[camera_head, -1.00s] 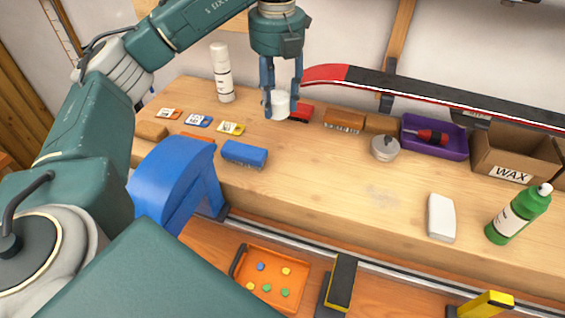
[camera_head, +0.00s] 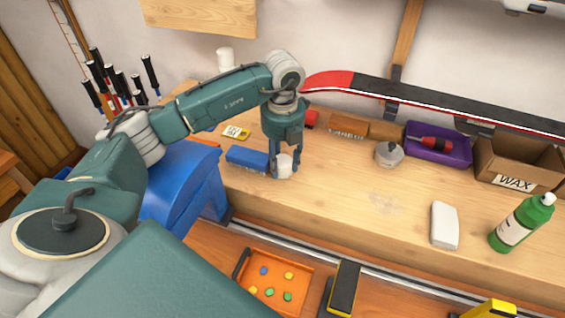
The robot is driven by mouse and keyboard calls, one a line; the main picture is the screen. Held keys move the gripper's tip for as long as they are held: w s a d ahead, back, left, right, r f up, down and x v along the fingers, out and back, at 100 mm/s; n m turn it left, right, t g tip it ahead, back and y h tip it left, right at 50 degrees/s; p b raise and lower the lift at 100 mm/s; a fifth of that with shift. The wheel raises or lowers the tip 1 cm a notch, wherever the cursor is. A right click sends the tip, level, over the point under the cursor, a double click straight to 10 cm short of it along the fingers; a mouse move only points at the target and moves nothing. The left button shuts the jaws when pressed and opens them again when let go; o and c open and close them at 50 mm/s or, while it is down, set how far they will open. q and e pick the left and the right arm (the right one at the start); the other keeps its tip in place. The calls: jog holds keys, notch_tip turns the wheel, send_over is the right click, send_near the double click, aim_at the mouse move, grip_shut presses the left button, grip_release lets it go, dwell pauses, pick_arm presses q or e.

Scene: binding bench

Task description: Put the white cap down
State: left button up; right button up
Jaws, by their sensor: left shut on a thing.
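The white cap (camera_head: 284,165) is between the fingers of my left gripper (camera_head: 284,172), which is shut on it. The gripper points down over the front part of the wooden bench (camera_head: 335,195), just right of a blue block-like brush (camera_head: 247,158). I cannot tell whether the cap touches the bench top. My right gripper is not in view.
Bare bench lies to the right, up to a white block (camera_head: 444,225) and a green bottle (camera_head: 521,222). A round tin (camera_head: 389,153), a purple tray (camera_head: 438,150) and a WAX box (camera_head: 518,165) stand behind. A ski (camera_head: 430,98) spans the back.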

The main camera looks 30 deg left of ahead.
aim_at(282, 161)
pick_arm(q)
jog(key=shift+f, duration=0.65)
jog(key=o, duration=0.5)
jog(key=shift+f, duration=0.1)
jog(key=shift+c, duration=0.2)
jog(key=shift+r, duration=0.4)
notch_tip(282, 161, up, 11)
jog(key=b, duration=0.2)
jog(key=shift+f+b, duration=0.15)
jog(key=shift+b, duration=0.25)
jog(key=shift+s+r, duration=0.1)
jog(key=shift+r, duration=0.3)
